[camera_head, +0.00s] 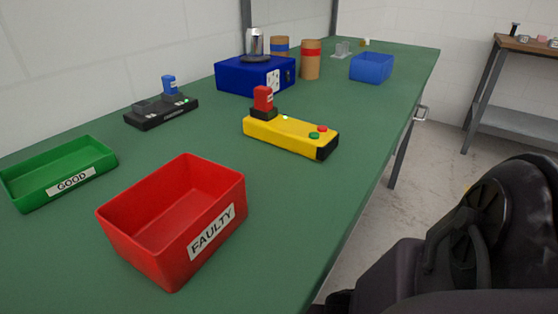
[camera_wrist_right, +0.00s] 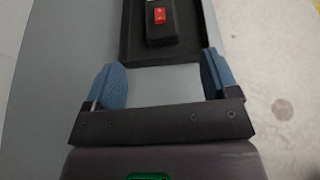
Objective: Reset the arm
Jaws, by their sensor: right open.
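My right gripper (camera_wrist_right: 165,82) shows in the right wrist view, open, with its two blue-padded fingers apart and nothing between them. Beyond the fingers is a dark part with a red switch (camera_wrist_right: 160,15). In the head view, a dark arm part of mine fills the lower right, beside the green table (camera_head: 360,130), and its fingers are not visible there. My left gripper is not in view.
A red FAULTY bin (camera_head: 130,245) and a green GOOD tray (camera_head: 20,195) stand at the near left. A yellow device (camera_head: 285,135), a black device (camera_head: 160,112), a blue box with a can (camera_head: 230,80), brown cylinders (camera_head: 311,62) and a blue bin (camera_head: 371,68) stand farther back.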

